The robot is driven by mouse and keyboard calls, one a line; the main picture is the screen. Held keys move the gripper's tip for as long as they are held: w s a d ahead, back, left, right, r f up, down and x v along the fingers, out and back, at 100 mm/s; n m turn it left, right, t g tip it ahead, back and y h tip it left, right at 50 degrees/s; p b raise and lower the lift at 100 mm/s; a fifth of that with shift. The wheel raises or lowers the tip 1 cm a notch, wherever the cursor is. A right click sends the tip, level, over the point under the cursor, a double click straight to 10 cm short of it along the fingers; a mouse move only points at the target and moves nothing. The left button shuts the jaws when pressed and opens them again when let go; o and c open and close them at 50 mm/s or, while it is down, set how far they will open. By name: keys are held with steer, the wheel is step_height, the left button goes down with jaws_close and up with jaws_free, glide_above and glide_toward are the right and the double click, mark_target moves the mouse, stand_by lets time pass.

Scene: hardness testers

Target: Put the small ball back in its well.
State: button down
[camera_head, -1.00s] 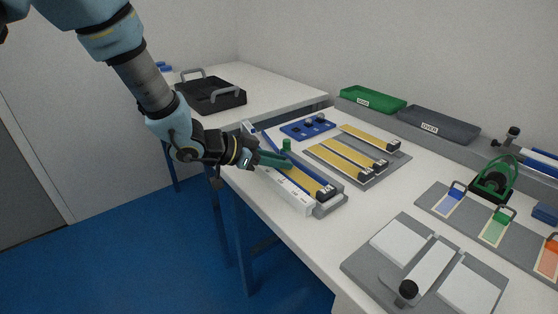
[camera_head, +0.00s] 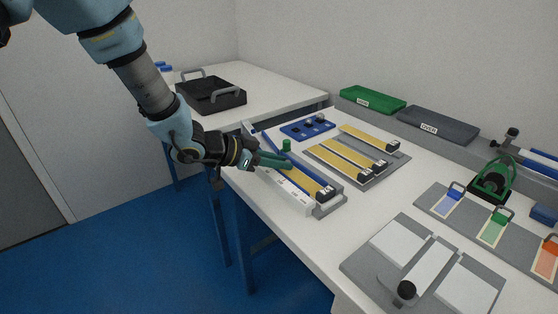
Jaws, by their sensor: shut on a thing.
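My gripper (camera_head: 278,161) has long green fingers and reaches in from the left. Its fingers are closed over the near test stand, beside an upright green knob (camera_head: 286,145). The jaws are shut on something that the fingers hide. I cannot make out the small ball itself. The near test stand has a yellow strip (camera_head: 304,181), a blue rail and a white scale (camera_head: 291,193) along its front. A blue block (camera_head: 293,131) with dark recesses lies behind the stand. I cannot tell which recess is the ball's well.
A grey plate with several yellow strips (camera_head: 339,161) lies right of the stand. Green (camera_head: 372,94) and dark grey (camera_head: 437,118) trays stand along the wall. A black tray with handles (camera_head: 211,98) sits on the far table. White table is bare front-centre (camera_head: 352,221).

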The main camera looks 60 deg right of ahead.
steer(key=c, duration=0.6)
jaws_free()
steer(key=shift+c, duration=0.2)
steer(key=v, duration=1)
steer(key=shift+a+r, duration=0.15)
steer(key=shift+a, duration=0.2)
steer(key=shift+w, duration=0.15)
